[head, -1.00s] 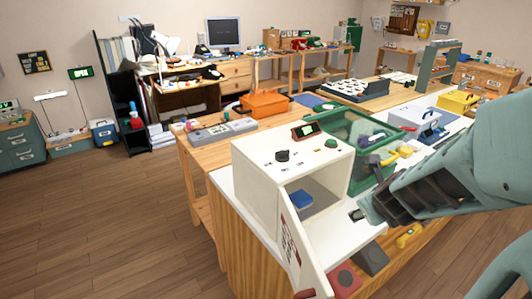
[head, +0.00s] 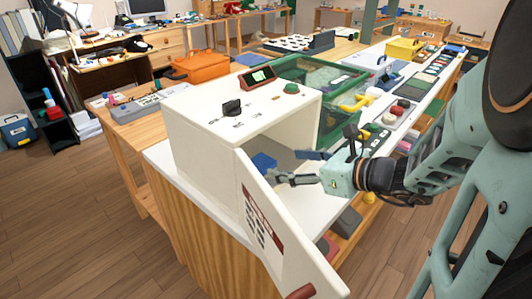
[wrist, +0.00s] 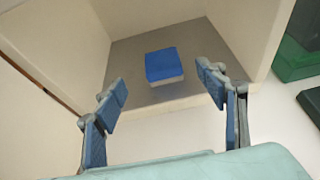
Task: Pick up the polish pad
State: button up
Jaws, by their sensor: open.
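The polish pad looks to be the blue block with a pale lower layer (wrist: 164,65). It lies on the grey floor inside a white box-shaped cabinet (head: 200,118) with its door (head: 272,225) swung open. In the head view the blue pad (head: 263,163) shows just inside the opening, partly hidden by the door. My gripper (head: 292,165) is at the cabinet's mouth with its fingers pointing in. In the wrist view my gripper (wrist: 163,90) is open and empty, with the pad beyond and between the fingertips, not touching.
A green crate (head: 345,90) stands behind and right of the cabinet. The open door stands left of my gripper. A dial (head: 232,108) and a red-framed display (head: 257,79) are on the cabinet's top. The white counter (head: 170,165) has bare room left of the cabinet.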

aim_at(263, 162)
jog(key=b+x, duration=0.1)
jog(key=x, duration=0.3)
jog(key=shift+w+a+f, duration=0.15)
jog(key=shift+a+f, duration=0.1)
jog(key=shift+a, duration=0.1)
jog(key=x, duration=0.2)
jog(key=b+x, duration=0.1)
jog(key=x, duration=0.2)
jog(key=shift+d+f, duration=0.2)
jog(key=shift+f, duration=0.05)
jog(key=shift+w+a, duration=0.15)
jog(key=shift+w, duration=0.05)
jog(key=shift+c, duration=0.4)
jog(key=c, duration=1.3)
jog(key=shift+r, duration=0.1)
